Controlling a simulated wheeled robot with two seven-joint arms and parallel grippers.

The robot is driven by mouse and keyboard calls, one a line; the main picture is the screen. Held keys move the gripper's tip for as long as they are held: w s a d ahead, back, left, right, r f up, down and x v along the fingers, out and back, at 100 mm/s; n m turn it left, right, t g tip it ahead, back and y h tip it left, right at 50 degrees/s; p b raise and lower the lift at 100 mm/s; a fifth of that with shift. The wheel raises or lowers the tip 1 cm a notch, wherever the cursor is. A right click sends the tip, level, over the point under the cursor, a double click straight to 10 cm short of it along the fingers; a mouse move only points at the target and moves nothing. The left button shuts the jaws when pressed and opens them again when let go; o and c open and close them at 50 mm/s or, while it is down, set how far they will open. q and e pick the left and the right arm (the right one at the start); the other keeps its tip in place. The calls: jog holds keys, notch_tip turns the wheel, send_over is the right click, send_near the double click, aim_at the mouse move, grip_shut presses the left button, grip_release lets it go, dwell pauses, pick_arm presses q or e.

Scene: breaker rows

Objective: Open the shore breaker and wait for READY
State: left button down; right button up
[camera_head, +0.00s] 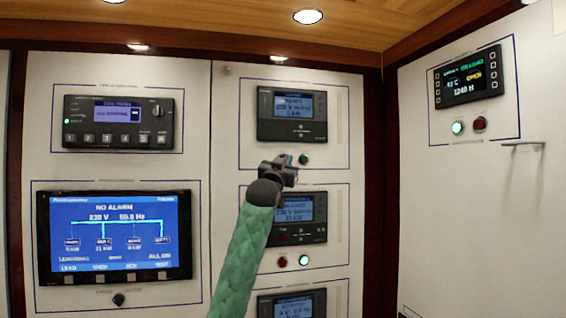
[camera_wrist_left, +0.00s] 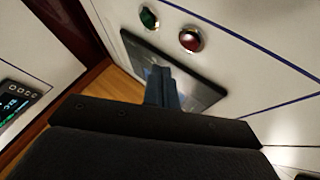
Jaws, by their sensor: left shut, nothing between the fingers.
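My left gripper (camera_head: 287,163) is shut and empty, in front of the lower part of the top breaker unit (camera_head: 292,133) in the middle column. In the left wrist view its shut fingers (camera_wrist_left: 163,86) point toward that unit's dark screen (camera_wrist_left: 205,92). A dark green button (camera_wrist_left: 148,17) and a red button (camera_wrist_left: 191,39) sit beside the screen there. The head view shows the green button (camera_head: 304,159) just right of the gripper; the red one is hidden. A second breaker unit (camera_head: 318,214) is partly behind my arm. Which unit is shore I cannot read. My right gripper is not in view.
A large blue screen (camera_head: 121,264) reads NO ALARM, 230 V, 50.0 Hz. A control unit (camera_head: 118,121) hangs above it. The right wall has a display (camera_head: 468,76) reading OPEN, a lit green button (camera_head: 457,127) and a protruding handle (camera_head: 523,144). A third unit (camera_head: 291,304) is below.

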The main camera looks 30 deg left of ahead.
pick_arm(q)
jog(key=shift+s+d+f, duration=0.15)
jog(key=shift+s+d, duration=0.35)
jog(key=shift+s, duration=0.15)
jog(key=shift+f+b, duration=0.1)
jog(key=shift+b, duration=0.2)
